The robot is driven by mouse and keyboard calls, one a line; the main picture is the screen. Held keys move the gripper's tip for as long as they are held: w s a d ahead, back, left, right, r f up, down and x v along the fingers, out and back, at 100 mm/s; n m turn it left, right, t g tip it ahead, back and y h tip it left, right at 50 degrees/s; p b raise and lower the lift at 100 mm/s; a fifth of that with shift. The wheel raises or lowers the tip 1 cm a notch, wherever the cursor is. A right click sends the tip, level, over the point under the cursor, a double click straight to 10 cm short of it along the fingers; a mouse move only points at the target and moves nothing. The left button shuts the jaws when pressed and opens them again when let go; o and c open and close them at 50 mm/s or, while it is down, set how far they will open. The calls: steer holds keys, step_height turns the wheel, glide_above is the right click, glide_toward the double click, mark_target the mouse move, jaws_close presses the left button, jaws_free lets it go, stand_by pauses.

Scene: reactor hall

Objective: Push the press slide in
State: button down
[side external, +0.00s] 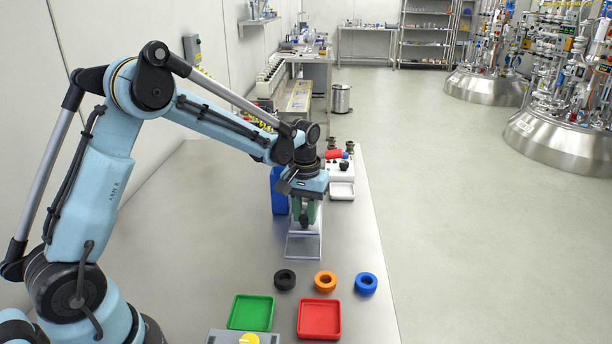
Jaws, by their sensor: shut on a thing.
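The press slide (303,246) looks like a pale, flat, frame-like piece on the steel table, below and in front of my gripper. My gripper (306,217) points down over its rear end. Its fingers are shut on a small dark part that seems to belong to the slide, though the grip itself is small and partly hidden. The body of the press behind the fingers is mostly covered by my gripper and wrist.
A blue container (279,190) stands just left of my gripper. Black (285,279), orange (325,281) and blue (366,283) rings lie in front, with green (251,313) and red (319,318) trays nearer. The table's left part is clear.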

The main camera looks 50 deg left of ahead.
steer(key=c, duration=0.9)
jaws_free()
steer(key=shift+r, duration=0.1)
step_height(320, 180, up, 12)
